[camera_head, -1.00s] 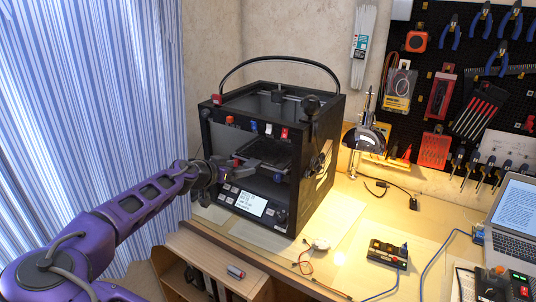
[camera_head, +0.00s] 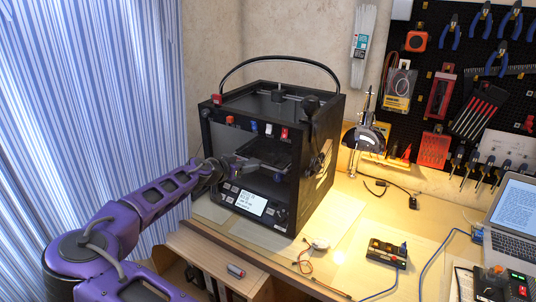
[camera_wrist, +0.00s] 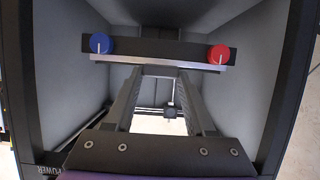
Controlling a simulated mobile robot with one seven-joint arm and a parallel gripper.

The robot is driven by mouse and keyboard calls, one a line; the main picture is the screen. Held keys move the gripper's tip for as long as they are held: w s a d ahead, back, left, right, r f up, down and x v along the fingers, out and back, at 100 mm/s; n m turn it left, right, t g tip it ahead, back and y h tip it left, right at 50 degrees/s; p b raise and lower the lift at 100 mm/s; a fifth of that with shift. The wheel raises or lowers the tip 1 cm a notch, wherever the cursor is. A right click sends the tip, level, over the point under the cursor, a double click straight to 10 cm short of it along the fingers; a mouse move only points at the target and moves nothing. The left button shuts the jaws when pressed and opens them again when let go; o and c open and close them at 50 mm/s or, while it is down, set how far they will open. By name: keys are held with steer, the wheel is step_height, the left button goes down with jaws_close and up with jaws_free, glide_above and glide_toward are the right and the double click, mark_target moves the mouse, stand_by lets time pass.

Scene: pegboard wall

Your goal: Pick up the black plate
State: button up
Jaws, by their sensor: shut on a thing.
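The black plate (camera_head: 274,153) is a thin dark slab inside the open front of the black printer (camera_head: 309,185). My gripper (camera_head: 262,165) reaches into that opening from the left and is shut on the plate's near edge. The dark interior hides the exact contact. In the wrist view my gripper's two dark fingers (camera_wrist: 160,72) extend forward, below a dark bar with a blue knob (camera_wrist: 101,43) and a red knob (camera_wrist: 219,54).
The printer's side walls stand close on both sides of my gripper. A screen panel (camera_head: 251,203) is below the opening. A desk lamp (camera_head: 366,137) stands to the right.

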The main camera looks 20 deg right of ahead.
jaws_close()
